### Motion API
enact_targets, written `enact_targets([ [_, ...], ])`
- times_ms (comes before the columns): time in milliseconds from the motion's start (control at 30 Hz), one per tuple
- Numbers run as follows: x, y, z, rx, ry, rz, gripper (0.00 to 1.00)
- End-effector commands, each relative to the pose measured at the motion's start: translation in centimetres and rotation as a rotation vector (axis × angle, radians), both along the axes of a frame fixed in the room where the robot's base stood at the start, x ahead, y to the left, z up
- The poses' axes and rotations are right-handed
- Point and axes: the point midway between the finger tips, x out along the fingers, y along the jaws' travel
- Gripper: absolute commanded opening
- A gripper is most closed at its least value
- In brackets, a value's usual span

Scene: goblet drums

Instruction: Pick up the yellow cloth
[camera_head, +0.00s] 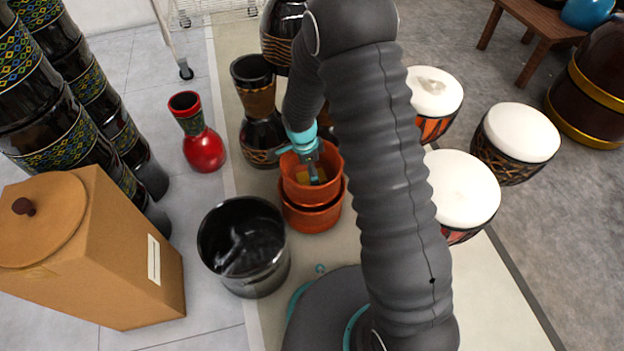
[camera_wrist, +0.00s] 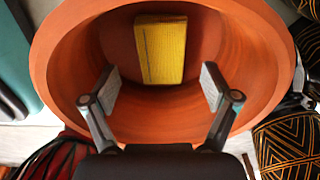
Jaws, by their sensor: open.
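The yellow cloth (camera_wrist: 161,50) is a small folded rectangle. It lies at the bottom of an orange terracotta pot (camera_wrist: 262,72). In the head view a bit of the cloth (camera_head: 303,175) shows inside the upper of two stacked pots (camera_head: 329,190). My gripper (camera_wrist: 158,90) is open, with its two fingers inside the pot's mouth, one to each side below the cloth in the wrist view. The fingers appear apart from the cloth, with nothing between them. In the head view my gripper (camera_head: 314,172) reaches down into the pot and is partly hidden by my arm.
A black bucket (camera_head: 245,248) stands left of the pots. A red vase-shaped drum (camera_head: 203,150) and dark goblet drums (camera_head: 262,138) stand behind. White-topped drums (camera_head: 462,190) stand on the right. A cardboard box (camera_head: 135,255) is at the left. The pot's wall surrounds my fingers closely.

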Motion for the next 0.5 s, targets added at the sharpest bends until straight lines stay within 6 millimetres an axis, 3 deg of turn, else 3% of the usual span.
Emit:
enact_targets([
  [200, 0.3, -0.3, -3.0, 0.000, 0.002, 0.001, 0.86],
  [433, 0.3, -0.3, -3.2, 0.000, -0.001, 0.001, 0.86],
  [467, 0.3, -0.3, -3.2, 0.000, 0.000, 0.001, 0.84],
  [500, 0.3, -0.3, -3.2, 0.000, 0.000, 0.001, 0.74],
])
